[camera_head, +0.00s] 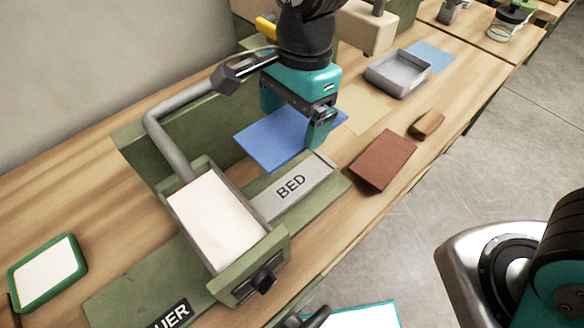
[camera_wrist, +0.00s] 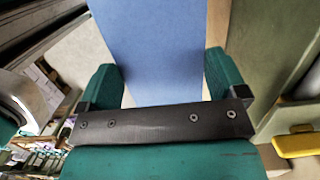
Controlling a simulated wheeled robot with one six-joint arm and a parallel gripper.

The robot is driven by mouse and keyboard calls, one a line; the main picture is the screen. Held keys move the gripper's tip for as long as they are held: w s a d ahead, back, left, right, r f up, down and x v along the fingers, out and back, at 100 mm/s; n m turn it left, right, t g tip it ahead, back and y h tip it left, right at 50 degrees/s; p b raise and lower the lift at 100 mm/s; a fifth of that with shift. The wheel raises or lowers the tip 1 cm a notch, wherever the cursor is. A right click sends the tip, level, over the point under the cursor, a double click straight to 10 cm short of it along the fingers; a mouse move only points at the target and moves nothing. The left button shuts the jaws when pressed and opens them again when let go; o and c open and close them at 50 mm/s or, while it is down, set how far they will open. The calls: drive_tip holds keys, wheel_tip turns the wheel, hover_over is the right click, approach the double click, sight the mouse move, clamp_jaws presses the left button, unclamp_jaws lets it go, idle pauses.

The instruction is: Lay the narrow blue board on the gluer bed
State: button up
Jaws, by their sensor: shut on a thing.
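My gripper (camera_head: 299,114) is teal and points down over the bench, shut on a flat blue board (camera_head: 270,140). The board sticks out to the lower left of the fingers, above or beside the far end of the gluer bed; the exact gap cannot be told. In the wrist view the blue board (camera_wrist: 160,50) runs away between the two teal fingers (camera_wrist: 163,88). The grey bed plate (camera_head: 308,182), marked BED, is bare in its visible part. The green gluer (camera_head: 133,275) has a tray with a white sheet (camera_head: 214,222) left of the bed.
A brown board (camera_head: 382,160) and a small wooden block (camera_head: 427,124) lie right of the bed. A grey tray (camera_head: 397,73) and a light blue sheet (camera_head: 432,56) lie farther back. A grey bent pipe (camera_head: 165,140) rises at the gluer's back left. A green-framed pad (camera_head: 47,272) lies far left.

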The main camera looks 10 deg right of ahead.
sight(292, 186)
wheel_tip(292, 186, down, 16)
drive_tip(key=shift+f+p, duration=0.2)
drive_tip(key=shift+p, duration=0.4)
drive_tip(key=shift+f, duration=0.2)
drive_tip(key=o, duration=0.6)
wheel_tip(292, 186, up, 12)
drive_tip(key=d+b, duration=0.1)
drive_tip(key=b, duration=0.1)
drive_tip(key=s+d+r+n+y, duration=0.1)
drive_tip(key=s+d+r+n, duration=0.2)
drive_tip(key=n, duration=0.3)
drive_tip(key=s+d+r+n+y, duration=0.1)
drive_tip(key=s+d+r+n, duration=0.2)
drive_tip(key=s+r+n, duration=0.1)
drive_tip(key=s+d+r+n+t, duration=0.1)
drive_tip(key=s+d+r+n, duration=0.1)
drive_tip(key=r+n, duration=0.3)
drive_tip(key=shift+s+d+r+n+y, duration=0.2)
drive_tip(key=shift+s+n, duration=0.15)
drive_tip(key=shift+n, duration=0.5)
drive_tip(key=shift+s+d+r+n+y, duration=0.2)
drive_tip(key=shift+s+n, duration=0.15)
drive_tip(key=shift+n, duration=0.5)
